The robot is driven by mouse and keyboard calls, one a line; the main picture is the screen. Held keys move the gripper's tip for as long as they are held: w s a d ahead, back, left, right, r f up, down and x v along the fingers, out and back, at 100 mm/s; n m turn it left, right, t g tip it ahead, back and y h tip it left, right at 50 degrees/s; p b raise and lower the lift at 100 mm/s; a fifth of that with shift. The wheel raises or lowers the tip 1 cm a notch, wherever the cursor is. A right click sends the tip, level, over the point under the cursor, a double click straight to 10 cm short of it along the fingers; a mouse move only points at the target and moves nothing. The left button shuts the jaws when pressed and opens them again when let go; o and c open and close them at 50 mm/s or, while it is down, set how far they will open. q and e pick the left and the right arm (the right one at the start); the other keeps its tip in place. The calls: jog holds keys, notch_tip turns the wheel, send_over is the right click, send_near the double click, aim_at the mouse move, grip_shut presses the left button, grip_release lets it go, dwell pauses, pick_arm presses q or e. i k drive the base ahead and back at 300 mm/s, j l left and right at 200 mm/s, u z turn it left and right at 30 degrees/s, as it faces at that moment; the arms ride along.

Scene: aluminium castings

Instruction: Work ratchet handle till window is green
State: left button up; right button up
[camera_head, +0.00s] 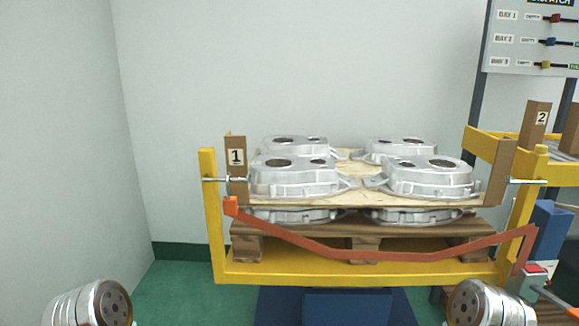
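An orange strap (370,255) hangs slack across the front of the yellow frame. It runs from an orange end piece (231,206) at the left post to the right post. At the lower right, a small pale device with a red patch (535,269) sits below the strap's right end. It may be the ratchet with its window, but it is too small to be sure. A metal rod beside it leads to an orange piece (573,314) cut off by the picture edge, possibly the handle. Rounded grey parts of my arms show at the bottom left and right. Neither gripper's fingers are visible.
The yellow frame (208,240) holds a wooden pallet (365,231) with silver castings (295,177) in two layers, a board (330,200) between them. Post 1 (236,157) and post 2 (541,118) carry numbers. A blue box (548,225) stands at right. Green floor is clear at left.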

aim_at(573, 312)
jog(key=z, duration=1.75)
